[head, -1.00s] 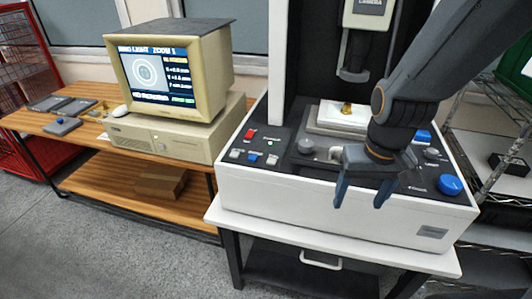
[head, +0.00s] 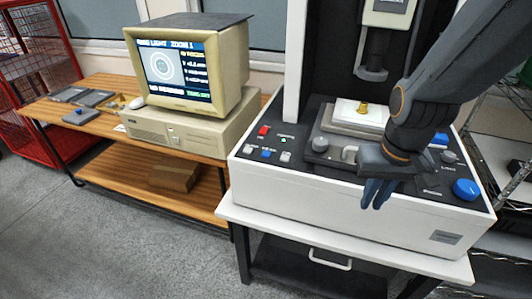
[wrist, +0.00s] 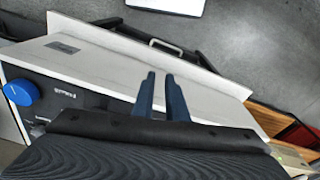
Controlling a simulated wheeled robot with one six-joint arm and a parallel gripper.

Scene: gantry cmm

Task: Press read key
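The measuring machine (head: 335,200) has a dark sloped control panel. At its left are a red key (head: 263,131) and a row of small keys below it, a blue key (head: 267,153) between two pale ones. Their labels are too small to read, so I cannot tell which is the read key. My gripper (head: 376,195) hangs in front of the panel's front edge, right of these keys, fingers down and empty. In the wrist view, a narrow gap shows between its fingers (wrist: 160,90), which point over the machine's white front and the stand's edge.
A large blue knob (head: 466,189) stands at the panel's right; it also shows in the wrist view (wrist: 21,92). A grey knob (head: 320,144) lies between keys and gripper. A brass part (head: 364,108) sits on the stage. A monitor (head: 190,68) stands on the left bench.

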